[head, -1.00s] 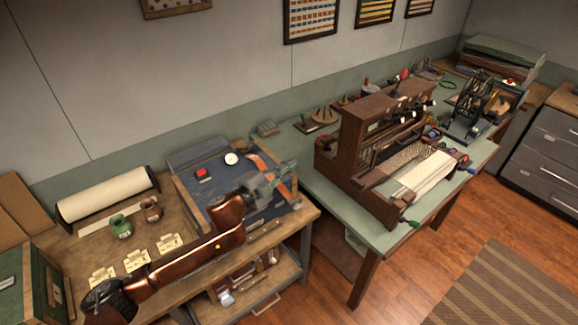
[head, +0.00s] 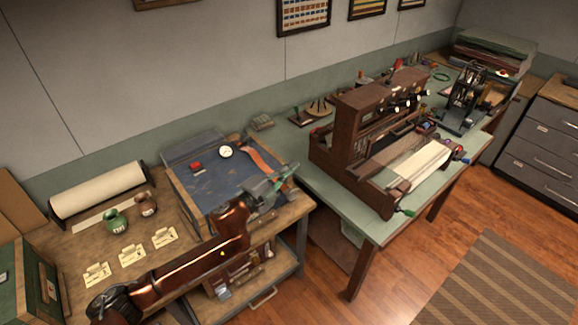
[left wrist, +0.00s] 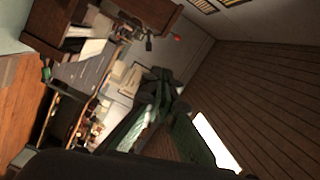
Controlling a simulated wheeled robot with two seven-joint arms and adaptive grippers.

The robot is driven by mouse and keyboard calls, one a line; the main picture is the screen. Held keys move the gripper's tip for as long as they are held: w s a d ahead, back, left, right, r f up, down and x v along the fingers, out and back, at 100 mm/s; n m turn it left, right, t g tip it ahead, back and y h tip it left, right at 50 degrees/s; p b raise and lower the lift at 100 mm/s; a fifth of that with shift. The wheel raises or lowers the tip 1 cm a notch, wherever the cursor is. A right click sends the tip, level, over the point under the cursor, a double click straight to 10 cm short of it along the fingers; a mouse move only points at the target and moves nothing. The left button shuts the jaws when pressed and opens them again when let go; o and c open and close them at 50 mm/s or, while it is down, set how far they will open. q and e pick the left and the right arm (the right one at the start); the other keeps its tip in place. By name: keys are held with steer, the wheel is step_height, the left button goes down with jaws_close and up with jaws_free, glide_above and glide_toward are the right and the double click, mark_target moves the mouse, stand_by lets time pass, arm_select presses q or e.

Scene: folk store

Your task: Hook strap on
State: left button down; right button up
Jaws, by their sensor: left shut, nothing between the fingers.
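An orange-brown strap (head: 264,161) lies across the right side of a dark blue work board (head: 205,194) on the wooden bench. Its lower right end passes behind my left gripper, so I cannot tell whether it is hooked on anything. My left gripper (head: 288,176) is shut and empty, over the board's front right edge, close to the strap. I cannot tell whether it touches the strap. No hook can be made out. My right gripper is not in view.
A white dial (head: 226,152) and a red block (head: 196,166) sit on the board. A paper roll (head: 98,190), a green jar (head: 116,221) and cards stand to its left. A wooden loom (head: 365,125) stands on the green table to the right.

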arm_select(q)
steer(key=shift+s+d+f+m+b, duration=0.35)
steer(key=shift+s+f, duration=0.15)
steer(key=shift+f, duration=0.05)
steer(key=shift+s+d+f+m+b, duration=0.3)
steer(key=shift+s+d+f+m, duration=0.05)
steer(key=shift+s+f, duration=0.2)
stand_by(0.7)
